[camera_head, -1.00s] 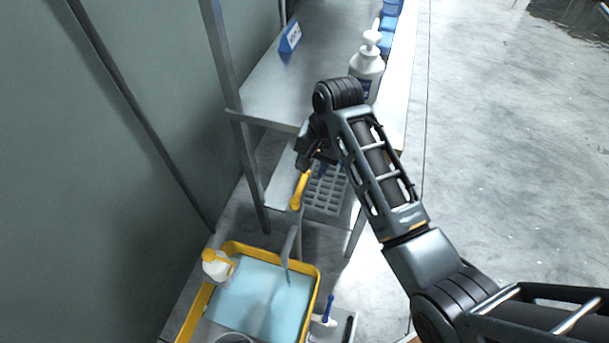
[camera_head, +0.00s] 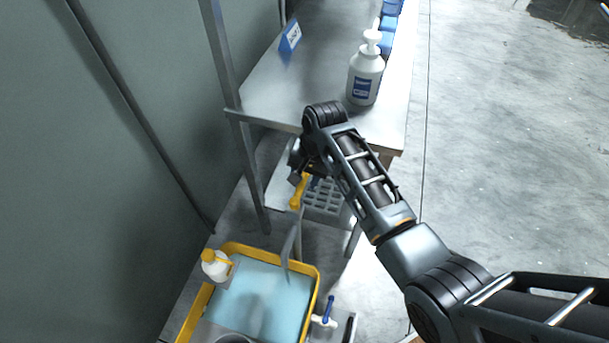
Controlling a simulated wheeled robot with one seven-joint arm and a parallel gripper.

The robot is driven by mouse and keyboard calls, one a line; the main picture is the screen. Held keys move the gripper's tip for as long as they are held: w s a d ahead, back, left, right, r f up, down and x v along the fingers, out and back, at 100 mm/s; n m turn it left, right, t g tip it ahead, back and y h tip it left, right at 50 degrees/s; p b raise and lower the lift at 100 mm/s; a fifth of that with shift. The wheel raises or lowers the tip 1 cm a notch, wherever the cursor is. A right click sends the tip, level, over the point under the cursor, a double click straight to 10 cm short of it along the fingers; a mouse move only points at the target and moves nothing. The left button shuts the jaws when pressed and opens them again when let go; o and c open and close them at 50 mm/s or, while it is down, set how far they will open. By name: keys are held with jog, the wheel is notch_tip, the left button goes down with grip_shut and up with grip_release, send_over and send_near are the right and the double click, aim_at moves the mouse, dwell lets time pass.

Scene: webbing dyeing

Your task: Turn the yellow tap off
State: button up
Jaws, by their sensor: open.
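The yellow tap handle (camera_head: 298,191) shows at the top of a grey spout (camera_head: 289,243) that reaches down over a yellow-rimmed basin of pale blue liquid (camera_head: 258,297). My gripper (camera_head: 297,178) is open, just above and beside the upper end of the yellow handle. My arm partly hides the gripper, and I cannot tell whether its fingers touch the handle. A second tap with a blue handle (camera_head: 328,309) and a white body sits at the basin's right edge.
A metal table (camera_head: 290,90) stands behind, with a white pump bottle (camera_head: 365,75) and a blue sign (camera_head: 290,37) on it. A grey rack (camera_head: 325,197) lies on its lower shelf. A white bottle with a yellow cap (camera_head: 215,265) is at the basin's left. Open floor lies right.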

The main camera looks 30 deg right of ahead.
grip_shut()
dwell(0.6)
